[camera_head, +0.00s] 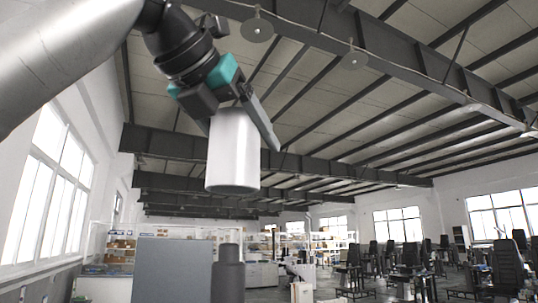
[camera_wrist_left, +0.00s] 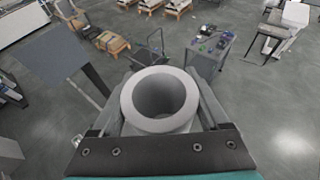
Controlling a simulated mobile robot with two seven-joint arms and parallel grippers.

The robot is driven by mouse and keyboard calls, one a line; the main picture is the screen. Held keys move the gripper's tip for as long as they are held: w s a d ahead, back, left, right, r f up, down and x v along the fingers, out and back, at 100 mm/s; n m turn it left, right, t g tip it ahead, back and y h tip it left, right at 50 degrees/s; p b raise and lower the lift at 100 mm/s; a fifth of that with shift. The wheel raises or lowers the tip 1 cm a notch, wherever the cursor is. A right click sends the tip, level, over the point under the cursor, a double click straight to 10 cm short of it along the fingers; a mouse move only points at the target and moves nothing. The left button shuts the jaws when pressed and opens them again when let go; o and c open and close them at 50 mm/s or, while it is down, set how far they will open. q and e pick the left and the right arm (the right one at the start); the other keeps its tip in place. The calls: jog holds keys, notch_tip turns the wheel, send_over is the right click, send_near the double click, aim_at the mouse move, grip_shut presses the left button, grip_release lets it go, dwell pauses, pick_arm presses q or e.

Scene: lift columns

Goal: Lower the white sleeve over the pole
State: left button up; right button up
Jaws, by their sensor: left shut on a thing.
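The white sleeve (camera_head: 233,158) is a hollow cylinder hanging upright in the air in the head view. My left gripper (camera_head: 237,122) is shut on its upper part, a finger on each side. The left wrist view shows the sleeve's round rim (camera_wrist_left: 131,99) and its open bore between the fingers. A dark grey stepped cylinder (camera_head: 228,280), apparently the pole, stands upright at the bottom of the head view. It is below the sleeve with a clear gap, and its base is cut off. I cannot make out the pole in the left wrist view. My right gripper is not in view.
A grey flat panel (camera_head: 172,270) stands just left of the dark cylinder; a grey panel also shows in the left wrist view (camera_wrist_left: 48,52). A small table with items (camera_wrist_left: 212,45) and wooden pallets (camera_wrist_left: 108,42) stand on the floor. Chairs and desks are farther right.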

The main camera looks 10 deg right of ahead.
pick_arm(q)
jog(key=shift+w+d, duration=0.1)
jog(key=shift+d, duration=0.15)
jog(key=shift+f, duration=0.15)
jog(key=f, duration=0.2)
jog(key=s+f, duration=0.1)
jog(key=shift+a+f, duration=0.1)
jog(key=shift+a, duration=0.25)
jog(key=shift+w+f+b, duration=0.1)
jog(key=shift+f+b, duration=0.25)
jog(key=shift+d+f, duration=0.1)
jog(key=shift+f, duration=0.15)
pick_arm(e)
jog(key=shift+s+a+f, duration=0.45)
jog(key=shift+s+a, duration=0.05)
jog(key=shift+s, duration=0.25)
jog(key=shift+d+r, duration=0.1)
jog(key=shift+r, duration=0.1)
